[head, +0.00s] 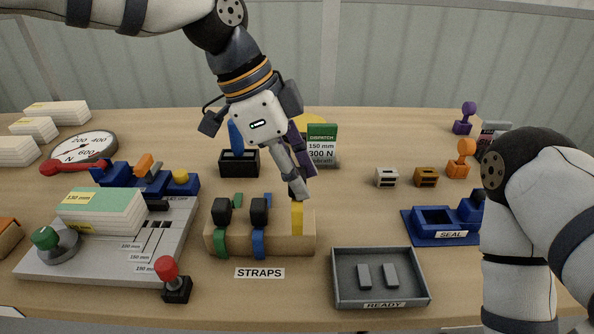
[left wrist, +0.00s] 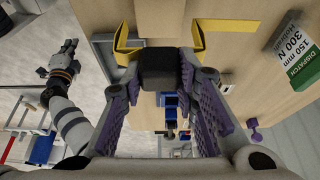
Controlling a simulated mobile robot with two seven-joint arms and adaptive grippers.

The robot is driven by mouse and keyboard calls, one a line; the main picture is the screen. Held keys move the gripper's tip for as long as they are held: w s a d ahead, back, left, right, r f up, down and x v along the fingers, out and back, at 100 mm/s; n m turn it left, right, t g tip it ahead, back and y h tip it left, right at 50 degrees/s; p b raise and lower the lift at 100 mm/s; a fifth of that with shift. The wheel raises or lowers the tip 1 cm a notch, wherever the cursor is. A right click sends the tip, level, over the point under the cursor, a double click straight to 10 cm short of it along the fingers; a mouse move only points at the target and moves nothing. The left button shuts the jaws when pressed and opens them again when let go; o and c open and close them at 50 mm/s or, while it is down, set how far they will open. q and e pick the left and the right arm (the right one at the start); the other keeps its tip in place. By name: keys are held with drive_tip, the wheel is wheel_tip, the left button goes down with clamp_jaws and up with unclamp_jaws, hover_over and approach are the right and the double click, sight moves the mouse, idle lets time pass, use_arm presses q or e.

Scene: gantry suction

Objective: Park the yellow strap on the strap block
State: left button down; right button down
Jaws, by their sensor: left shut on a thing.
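My left gripper (head: 298,190) points down over the right end of the wooden strap block (head: 279,242). In the left wrist view its purple-padded fingers are shut on the black head (left wrist: 160,68) of the yellow strap. The yellow strap (head: 297,217) is at the block's right place, and its two bent legs (left wrist: 204,42) spread either side of the head in the left wrist view. I cannot tell if it bears fully on the block. A green strap (head: 220,243) and a blue strap (head: 258,243) hang over the block to its left. My right gripper (left wrist: 70,52) shows small in the left wrist view; its jaws are unclear.
A grey READY tray (head: 341,293) with two grey pieces stands front right of the block. A red-knobbed joystick (head: 174,285) and grey fixture board (head: 100,265) lie left. A dispatch card (head: 322,147) and dark bin (head: 239,164) stand behind. A blue SEAL fixture (head: 420,232) is right.

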sight(296, 203)
use_arm(q)
drive_tip(key=shift+f, duration=3.1)
drive_tip(key=c, duration=1.2)
unclamp_jaws()
drive_tip(key=shift+r, duration=0.15)
drive_tip(key=v, duration=1.1)
drive_tip(key=shift+a+r, duration=0.15)
drive_tip(key=shift+r, duration=0.25)
